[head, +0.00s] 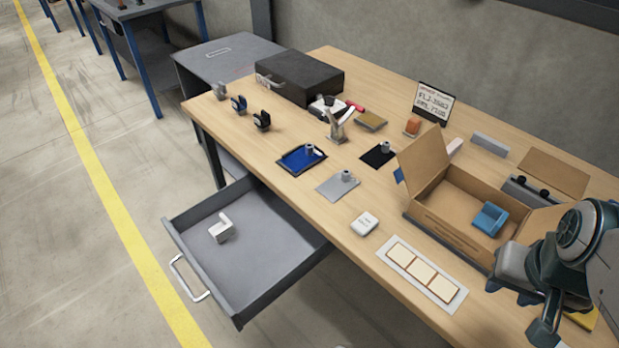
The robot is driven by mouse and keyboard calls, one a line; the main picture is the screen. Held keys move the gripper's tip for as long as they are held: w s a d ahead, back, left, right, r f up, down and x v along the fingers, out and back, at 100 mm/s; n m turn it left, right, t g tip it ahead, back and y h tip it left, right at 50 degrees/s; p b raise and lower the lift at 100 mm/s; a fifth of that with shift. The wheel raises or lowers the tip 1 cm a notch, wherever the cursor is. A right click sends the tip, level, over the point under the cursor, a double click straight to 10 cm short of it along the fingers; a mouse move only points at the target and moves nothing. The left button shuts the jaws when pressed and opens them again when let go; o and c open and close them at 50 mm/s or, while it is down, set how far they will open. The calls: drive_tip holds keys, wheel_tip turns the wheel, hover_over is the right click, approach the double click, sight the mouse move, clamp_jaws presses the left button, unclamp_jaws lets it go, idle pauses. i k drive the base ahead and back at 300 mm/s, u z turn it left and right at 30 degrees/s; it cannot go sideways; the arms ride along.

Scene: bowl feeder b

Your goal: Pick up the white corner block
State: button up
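A small white L-shaped block (221,230), which looks like the white corner block, lies in the open grey drawer (262,276) at the lower left. One arm of it stands up from its base. A white block with small dark print (364,223) sits on the table near its front edge. My gripper (535,312) is at the lower right, over the table and far from the drawer. Its fingers are partly hidden by its own body, and I cannot tell whether it is open. I see nothing held in it.
An open cardboard box (440,236) with a blue part (489,219) stands left of my gripper. A white strip with several square pads (421,274) lies at the wooden table's (350,252) front edge. A black case (300,77) stands at the back. The drawer is otherwise empty.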

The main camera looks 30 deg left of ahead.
sight(222, 231)
drive_tip(key=u, duration=1.95)
drive_tip(key=k, duration=0.35)
drive_tip(key=u, duration=0.6)
drive_tip(key=i, duration=1.15)
drive_tip(key=z, duration=0.25)
